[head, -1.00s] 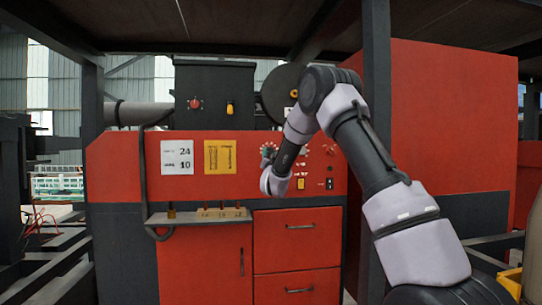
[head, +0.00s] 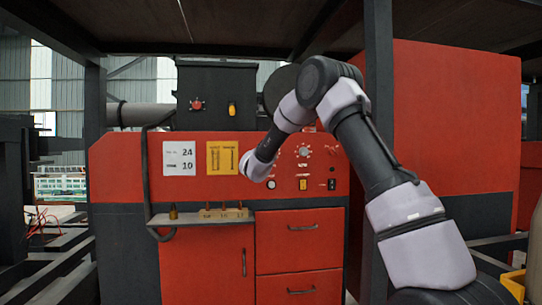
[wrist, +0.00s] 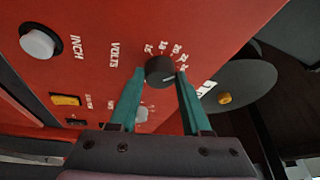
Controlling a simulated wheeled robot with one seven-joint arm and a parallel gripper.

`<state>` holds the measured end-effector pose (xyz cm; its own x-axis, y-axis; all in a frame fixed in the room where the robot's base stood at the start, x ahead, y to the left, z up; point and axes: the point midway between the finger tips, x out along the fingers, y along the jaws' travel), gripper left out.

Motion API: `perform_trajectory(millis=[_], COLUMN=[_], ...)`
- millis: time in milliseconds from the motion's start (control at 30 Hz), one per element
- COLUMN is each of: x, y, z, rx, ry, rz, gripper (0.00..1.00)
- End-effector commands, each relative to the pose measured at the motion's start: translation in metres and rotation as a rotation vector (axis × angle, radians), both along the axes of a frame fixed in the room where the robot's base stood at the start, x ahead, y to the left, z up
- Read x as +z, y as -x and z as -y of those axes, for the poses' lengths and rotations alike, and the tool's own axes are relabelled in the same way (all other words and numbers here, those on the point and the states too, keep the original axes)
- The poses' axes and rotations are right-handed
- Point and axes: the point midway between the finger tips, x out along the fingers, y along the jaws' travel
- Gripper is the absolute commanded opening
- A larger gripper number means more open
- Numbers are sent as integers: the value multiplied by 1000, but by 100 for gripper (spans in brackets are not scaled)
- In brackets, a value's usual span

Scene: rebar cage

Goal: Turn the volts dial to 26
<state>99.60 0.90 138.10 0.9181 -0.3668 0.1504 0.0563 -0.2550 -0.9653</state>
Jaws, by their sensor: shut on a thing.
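The black round volts dial (wrist: 160,69) is on the red panel in the wrist view, with "VOLTS" printed beside it. White numbers from about 16 to 24 curve around its far side. My gripper (wrist: 161,73) is shut on the dial, one teal finger on each side. A pale mark shows on the dial's face, but I cannot tell which number it points to. In the head view my wrist (head: 256,164) is at the panel and hides the dial and my fingers.
A second dial (head: 304,151) is to the right, above an orange switch (head: 303,184). A white INCH button (wrist: 40,42) is beside the volts dial. A white sheet (head: 179,158) reads 24 and 10; a yellow sheet (head: 221,157) hangs beside it. A ledge (head: 190,220) juts out below.

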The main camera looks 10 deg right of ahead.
Motion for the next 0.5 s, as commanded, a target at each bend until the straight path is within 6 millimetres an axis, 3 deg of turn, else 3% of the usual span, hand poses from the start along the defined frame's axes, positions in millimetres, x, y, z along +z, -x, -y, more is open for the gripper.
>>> perform_trajectory(millis=[500], x=[5], y=[0], z=[-2], rx=[1], ry=[-494], rz=[0], gripper=[0])
